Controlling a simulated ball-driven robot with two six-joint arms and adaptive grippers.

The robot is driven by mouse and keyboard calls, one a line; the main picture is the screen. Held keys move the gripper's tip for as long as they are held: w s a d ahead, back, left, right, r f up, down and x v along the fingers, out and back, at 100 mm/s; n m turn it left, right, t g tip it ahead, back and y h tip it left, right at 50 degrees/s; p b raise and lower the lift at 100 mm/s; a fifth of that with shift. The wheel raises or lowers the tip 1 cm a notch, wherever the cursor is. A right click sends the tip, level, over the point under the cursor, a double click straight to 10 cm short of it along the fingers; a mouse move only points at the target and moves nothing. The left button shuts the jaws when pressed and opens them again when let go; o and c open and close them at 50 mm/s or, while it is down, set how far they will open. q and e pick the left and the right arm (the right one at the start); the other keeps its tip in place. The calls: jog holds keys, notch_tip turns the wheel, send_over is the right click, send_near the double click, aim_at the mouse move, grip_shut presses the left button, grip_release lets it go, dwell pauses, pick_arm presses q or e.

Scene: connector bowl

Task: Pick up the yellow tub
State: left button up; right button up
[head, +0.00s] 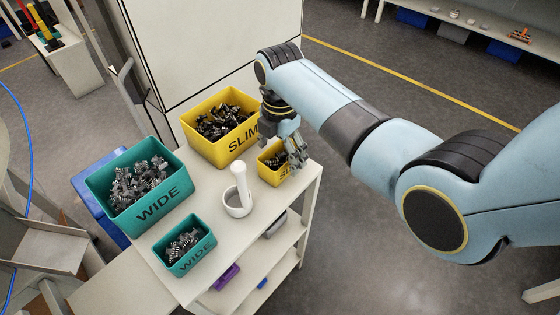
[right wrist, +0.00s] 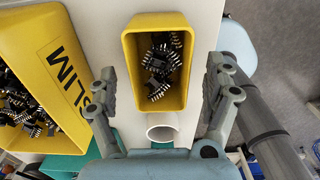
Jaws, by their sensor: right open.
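The small yellow tub (head: 268,175), holding dark connectors, stands at the right edge of the white cart top, beside the large yellow SLIM bin. In the right wrist view the tub (right wrist: 160,21) lies ahead, between the spread fingers. My right gripper (head: 293,150) is above and at the tub, partly covering it in the head view. In the right wrist view the gripper (right wrist: 160,88) is open, one finger on each side of the tub, with visible gaps and nothing held. My left gripper is not in view.
The large yellow SLIM bin (head: 216,147) stands close to the left. A large teal WIDE bin (head: 150,208) and small teal WIDE tub (head: 192,257) stand farther left. Cart top between them is bare.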

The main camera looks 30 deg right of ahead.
jog(key=shift+f, duration=0.6)
jog(key=c, duration=1.3)
jog(key=shift+r, duration=0.1)
notch_tip(320, 180, up, 4)
jog(key=shift+r, duration=0.1)
jog(key=d+r, duration=0.2)
jog(key=d, duration=0.2)
jog(key=d+r, duration=0.2)
jog(key=d, duration=0.1)
jog(key=d+r+b, duration=0.1)
jog(key=d+r, duration=0.1)
jog(key=d, duration=0.2)
jog(key=shift+s+d+r, duration=0.35)
jog(key=shift+s, duration=0.05)
